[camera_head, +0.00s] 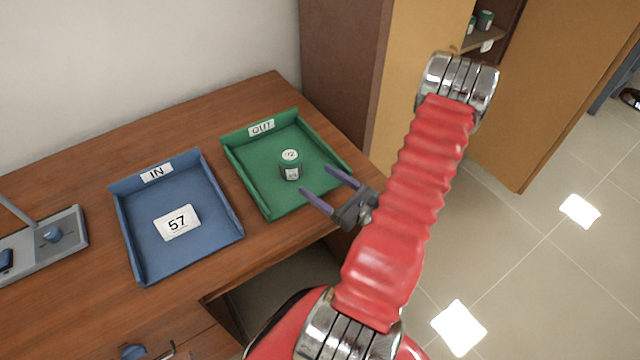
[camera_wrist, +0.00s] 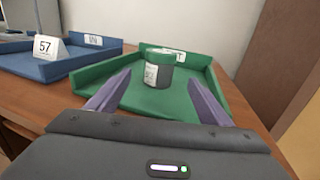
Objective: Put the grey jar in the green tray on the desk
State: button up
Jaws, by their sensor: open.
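The grey jar (camera_head: 291,165) has a green lid and a white label and stands upright in the green tray (camera_head: 325,166), near its middle. The tray carries an OUT sign and lies on the brown desk (camera_head: 95,145). In the wrist view the jar (camera_wrist: 158,70) stands in the green tray (camera_wrist: 100,72), ahead of my gripper. My gripper (camera_head: 325,183) is open and empty, with its purple fingers apart, at the tray's near right edge. The jar is not between the fingertips; a gap shows in the head view.
A blue tray (camera_head: 215,222) marked IN, holding a white card (camera_head: 177,223) with 57, sits left of the green tray. A grey device (camera_head: 50,240) stands at far left. An open cabinet (camera_head: 425,35) with several jars on its shelf stands behind right.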

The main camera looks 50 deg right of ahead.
jog(key=w+a+r+n+g+y, duration=0.3)
jog(key=a+r+n+y, duration=0.3)
jog(key=a, duration=0.3)
jog(key=w+a+r+n+g+y, duration=0.25)
jog(key=a+r+n+y, duration=0.2)
jog(key=a+n, duration=0.35)
jog(key=s+a+r+n+g, duration=0.1)
jog(key=s+a+n+g, duration=0.1)
jog(key=a+n+g, duration=0.3)
jog(key=s+a+r+n+g, duration=0.2)
jog(key=a+n+g, duration=0.15)
jog(key=a, duration=0.35)
jog(key=s+a+r+n+h, duration=0.1)
jog(key=s+r+n+h, duration=0.1)
jog(key=r+n+h, duration=0.3)
jog(key=s+a+r+n+t+h, duration=0.1)
jog(key=s+r+n+h, duration=0.2)
jog(key=r+n+h, duration=0.2)
notch_tip(320, 180, up, 3)
jog(key=n, duration=0.3)
jog(key=shift+s+a+n+t, duration=0.15)
jog(key=shift+a+n+t, duration=0.15)
jog(key=shift+n, duration=0.05)
jog(key=shift+f, duration=0.15)
